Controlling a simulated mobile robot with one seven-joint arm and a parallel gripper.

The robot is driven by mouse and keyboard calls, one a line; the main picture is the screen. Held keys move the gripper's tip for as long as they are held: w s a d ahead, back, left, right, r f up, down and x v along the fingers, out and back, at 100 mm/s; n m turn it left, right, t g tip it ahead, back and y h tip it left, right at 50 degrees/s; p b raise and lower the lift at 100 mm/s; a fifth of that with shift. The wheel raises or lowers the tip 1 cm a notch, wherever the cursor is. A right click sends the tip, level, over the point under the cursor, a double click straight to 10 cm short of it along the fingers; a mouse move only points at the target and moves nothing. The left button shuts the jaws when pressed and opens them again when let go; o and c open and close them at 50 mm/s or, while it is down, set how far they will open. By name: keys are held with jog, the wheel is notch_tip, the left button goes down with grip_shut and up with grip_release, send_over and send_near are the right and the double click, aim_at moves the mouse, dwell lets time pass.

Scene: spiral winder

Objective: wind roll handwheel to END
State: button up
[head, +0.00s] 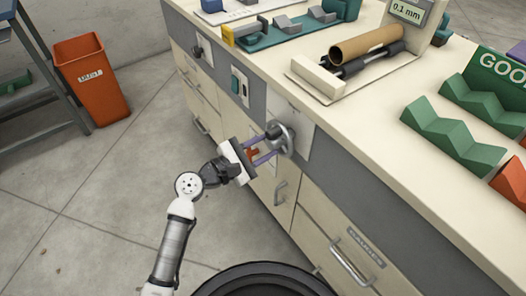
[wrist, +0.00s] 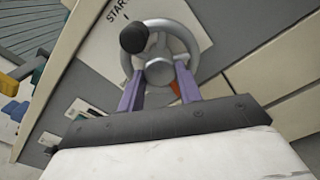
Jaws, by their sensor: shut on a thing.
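The roll handwheel (head: 279,139) is a grey metal wheel with a dark knob on the front of the bench. In the wrist view the handwheel (wrist: 185,38) is close ahead, and its dark round knob (wrist: 134,37) sits at the upper left of the rim. A white plate behind it reads "START" (wrist: 117,12) with a small mark; no END mark shows. My gripper (head: 262,148) is at the wheel, its purple fingers (wrist: 158,92) shut on the lower part of the wheel. The exact contact is partly hidden. A small red-orange patch (wrist: 175,87) shows behind the fingers.
Drawers with handles (head: 352,256) lie below and right of the wheel. A switch box (head: 239,86) and another knob (head: 201,48) are on the bench front to the left. A cardboard tube (head: 366,44) and green V-blocks (head: 448,133) stand on top. An orange bin (head: 92,77) stands at left on open floor.

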jog(key=m+b, duration=0.4)
jog(key=m, duration=0.3)
jog(key=shift+f, duration=0.2)
jog(key=m+b, duration=0.3)
jog(key=m, duration=0.1)
jog(key=shift+m, duration=0.4)
jog(key=shift+r+m+b, duration=0.2)
jog(key=shift+m+b, duration=0.85)
jog(key=shift+m, duration=0.55)
jog(key=o, duration=1)
